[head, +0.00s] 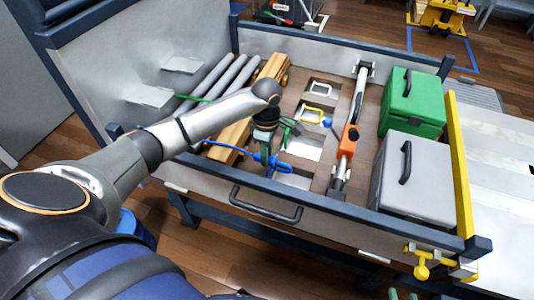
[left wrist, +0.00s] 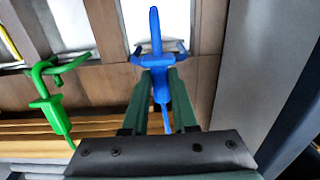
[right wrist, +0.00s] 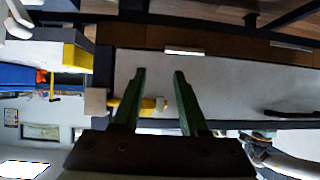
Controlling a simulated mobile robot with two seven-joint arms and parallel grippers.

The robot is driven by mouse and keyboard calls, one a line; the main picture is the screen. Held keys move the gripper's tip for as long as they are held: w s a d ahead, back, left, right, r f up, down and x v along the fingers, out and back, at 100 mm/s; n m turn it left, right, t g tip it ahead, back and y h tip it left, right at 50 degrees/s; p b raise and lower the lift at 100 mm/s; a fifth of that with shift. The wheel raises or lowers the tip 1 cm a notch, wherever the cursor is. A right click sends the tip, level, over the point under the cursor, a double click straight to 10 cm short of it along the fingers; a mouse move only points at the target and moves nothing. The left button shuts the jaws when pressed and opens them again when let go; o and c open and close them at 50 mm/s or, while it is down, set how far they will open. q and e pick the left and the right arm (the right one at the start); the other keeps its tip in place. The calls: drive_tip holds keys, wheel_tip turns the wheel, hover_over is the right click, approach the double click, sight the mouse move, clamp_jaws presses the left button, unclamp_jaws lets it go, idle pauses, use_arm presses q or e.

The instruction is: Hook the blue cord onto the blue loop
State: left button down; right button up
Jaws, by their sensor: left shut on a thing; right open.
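My left gripper (head: 266,148) is shut on this end; in the left wrist view the blue hook (left wrist: 155,52) sticks out past the fingertips (left wrist: 158,75), over a pale slot. A small blue piece (head: 327,122) shows beside a yellow hook; I cannot tell whether it is the blue loop. My right gripper (right wrist: 158,78) is open and empty, low outside the frame; its fingertips (head: 403,294) show at the bottom edge of the head view.
A green hook (left wrist: 50,100) is close beside the blue one, left in the left wrist view. A yellow hook (head: 312,115), a bar with an orange clamp (head: 350,133), a green box (head: 411,103) and a grey box (head: 408,178) lie to the right. Wooden beams (head: 232,138) lie left.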

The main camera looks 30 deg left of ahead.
use_arm(q)
drive_tip(key=shift+f, duration=0.1)
idle(0.5)
drive_tip(key=shift+s+a, duration=0.1)
drive_tip(key=shift+s+a, duration=0.15)
drive_tip(key=shift+a, duration=0.5)
drive_tip(key=shift+s+a, duration=0.1)
drive_tip(key=shift+a, duration=0.3)
drive_tip(key=shift+a, duration=0.3)
drive_tip(key=shift+s+a, duration=0.15)
drive_tip(key=shift+a, duration=0.4)
drive_tip(key=c, duration=0.6)
unclamp_jaws()
